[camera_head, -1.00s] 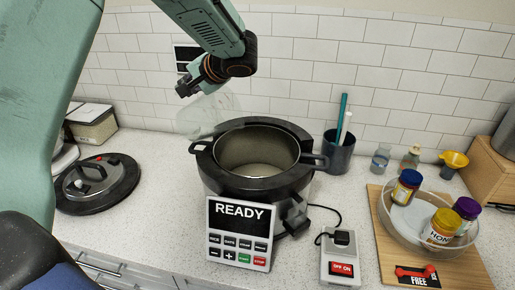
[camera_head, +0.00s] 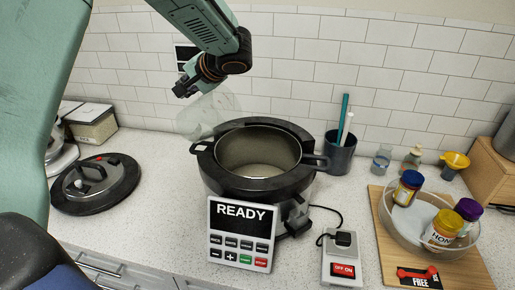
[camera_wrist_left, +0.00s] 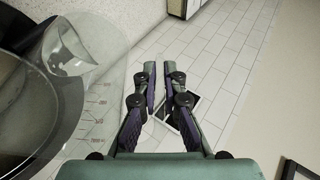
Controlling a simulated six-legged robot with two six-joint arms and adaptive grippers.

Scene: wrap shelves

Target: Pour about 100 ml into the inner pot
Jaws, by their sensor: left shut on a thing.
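The cooker's inner pot (camera_head: 262,172) is a dark-rimmed round pot, open at the top, set in the cooker behind a panel (camera_head: 240,232) reading READY. A clear measuring jug (camera_head: 206,114) hangs tilted at the pot's upper left, its lower side near the rim. In the left wrist view the jug (camera_wrist_left: 104,82) shows red graduation marks, with the dark pot rim seen beyond it. My left gripper (camera_head: 184,88) is shut on the jug; the grip itself is hard to see. In the wrist view its fingers (camera_wrist_left: 160,78) stand beside the jug. The liquid level is unclear. My right gripper is not in view.
The round lid (camera_head: 96,184) lies left of the cooker. A dark cup with utensils (camera_head: 339,152) stands right behind it. A switch box (camera_head: 342,258) sits at the front right. A glass bowl with several jars (camera_head: 396,228) stands on a wooden board (camera_head: 388,262).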

